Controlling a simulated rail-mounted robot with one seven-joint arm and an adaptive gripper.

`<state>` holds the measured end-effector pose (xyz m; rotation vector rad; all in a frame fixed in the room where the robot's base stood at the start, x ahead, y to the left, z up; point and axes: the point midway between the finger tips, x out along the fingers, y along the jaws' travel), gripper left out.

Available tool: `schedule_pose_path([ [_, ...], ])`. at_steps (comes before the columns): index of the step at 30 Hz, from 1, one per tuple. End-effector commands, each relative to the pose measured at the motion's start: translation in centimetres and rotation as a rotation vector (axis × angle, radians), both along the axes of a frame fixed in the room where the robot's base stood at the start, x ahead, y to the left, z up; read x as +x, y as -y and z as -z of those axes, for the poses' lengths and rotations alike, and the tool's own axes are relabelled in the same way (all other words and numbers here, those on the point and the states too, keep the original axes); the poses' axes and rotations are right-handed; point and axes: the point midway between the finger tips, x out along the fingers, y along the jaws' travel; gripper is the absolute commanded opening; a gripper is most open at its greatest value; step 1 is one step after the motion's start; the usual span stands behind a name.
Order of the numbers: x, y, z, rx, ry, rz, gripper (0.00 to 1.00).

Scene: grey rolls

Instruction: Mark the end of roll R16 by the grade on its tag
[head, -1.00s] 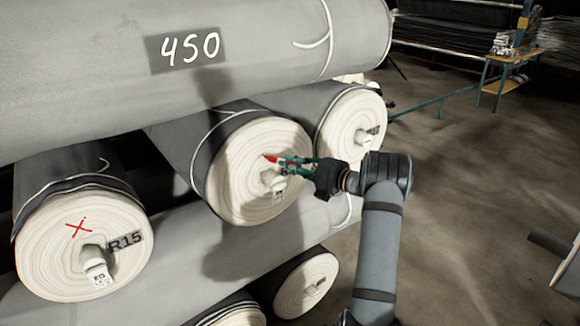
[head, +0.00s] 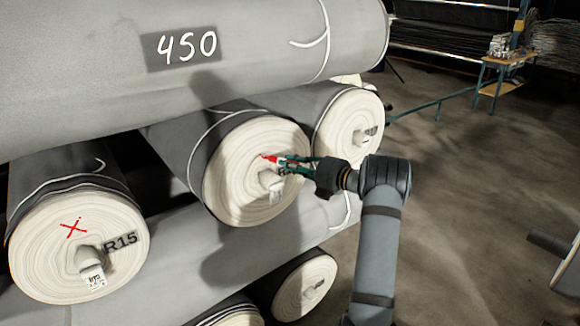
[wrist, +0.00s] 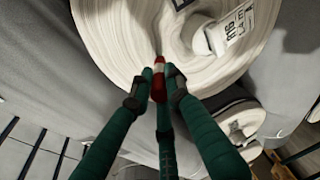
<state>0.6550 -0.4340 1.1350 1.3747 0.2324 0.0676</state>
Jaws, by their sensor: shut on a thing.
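Roll R16 (head: 235,180) lies in the middle of the head view, its pale round end facing me. Its white tag (wrist: 238,25) hangs from the core and reads R16 in the wrist view; the second line is too small to read surely. My gripper (head: 294,164) is shut on a red marker (wrist: 159,84), in front of the upper middle of that end. The marker's tip points at the face and seems to touch it. A small red patch (head: 268,158) shows at the tip; I cannot tell ink from marker there.
Roll R15 (head: 50,250), at the left, bears a red X (head: 73,228). A large roll marked 450 (head: 100,60) lies above. Another roll (head: 345,145) sits close on the right. The floor at right is open.

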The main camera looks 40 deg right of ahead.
Motion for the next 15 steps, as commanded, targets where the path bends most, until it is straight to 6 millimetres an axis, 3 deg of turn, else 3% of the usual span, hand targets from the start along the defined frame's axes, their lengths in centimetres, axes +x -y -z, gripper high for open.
schedule_pose_path([
  [15, 0.06, 0.51, -1.04, -0.002, 0.001, 0.000, 0.00],
])
